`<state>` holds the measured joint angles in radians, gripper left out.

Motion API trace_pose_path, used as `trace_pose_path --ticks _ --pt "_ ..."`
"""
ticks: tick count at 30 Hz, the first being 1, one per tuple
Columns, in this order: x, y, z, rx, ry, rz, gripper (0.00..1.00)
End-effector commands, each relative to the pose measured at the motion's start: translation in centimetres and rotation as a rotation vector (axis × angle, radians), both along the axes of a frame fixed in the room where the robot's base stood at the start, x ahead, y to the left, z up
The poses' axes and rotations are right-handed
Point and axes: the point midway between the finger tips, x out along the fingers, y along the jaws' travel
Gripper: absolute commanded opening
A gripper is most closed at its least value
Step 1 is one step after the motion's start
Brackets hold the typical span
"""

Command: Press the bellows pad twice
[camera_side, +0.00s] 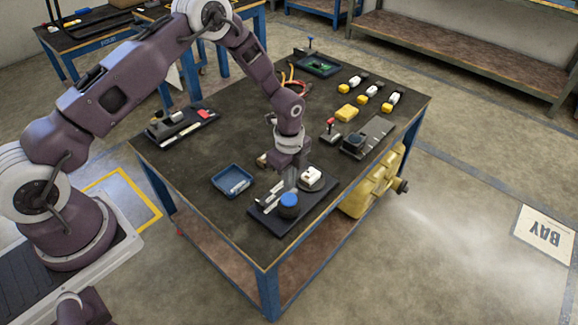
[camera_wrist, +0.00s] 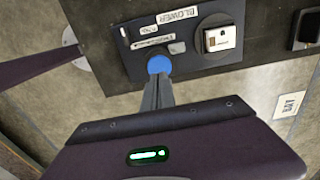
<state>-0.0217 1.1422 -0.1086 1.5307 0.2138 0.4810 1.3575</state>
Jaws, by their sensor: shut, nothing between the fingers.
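The bellows pad appears to be the round blue-topped piece (camera_side: 289,199) on a dark base plate (camera_side: 268,217) near the front corner of the table. It also shows in the wrist view (camera_wrist: 159,64), beside a plate marked BLOWER. My gripper (camera_side: 290,184) points down with its fingers shut and empty. In the side view the fingertips are close above or just behind the blue top. In the wrist view the gripper (camera_wrist: 158,82) overlaps the blue top's lower edge. I cannot tell whether they touch.
On the same plate are a white block on a round grey base (camera_side: 312,176) and small pale pieces. A blue tray (camera_side: 232,180) lies to the left. A grey device (camera_side: 368,138) and several yellow-and-white items stand farther back. A yellow machine (camera_side: 372,185) is beside the table.

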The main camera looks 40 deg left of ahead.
Motion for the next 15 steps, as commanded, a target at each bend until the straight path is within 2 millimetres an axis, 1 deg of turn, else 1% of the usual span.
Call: trace_pose_path --ticks 1,3,6,10,15 --pt "-0.1 0.0 -1.0 0.001 0.003 0.0 0.0" --pt "-0.1 0.0 -2.3 0.001 0.002 0.0 0.0" --pt "0.0 0.0 -3.6 0.0 0.001 0.001 0.0" --pt "0.0 0.0 -4.5 0.001 0.0 0.0 0.0" --pt "0.0 0.0 -4.6 0.001 -0.001 0.0 0.0"
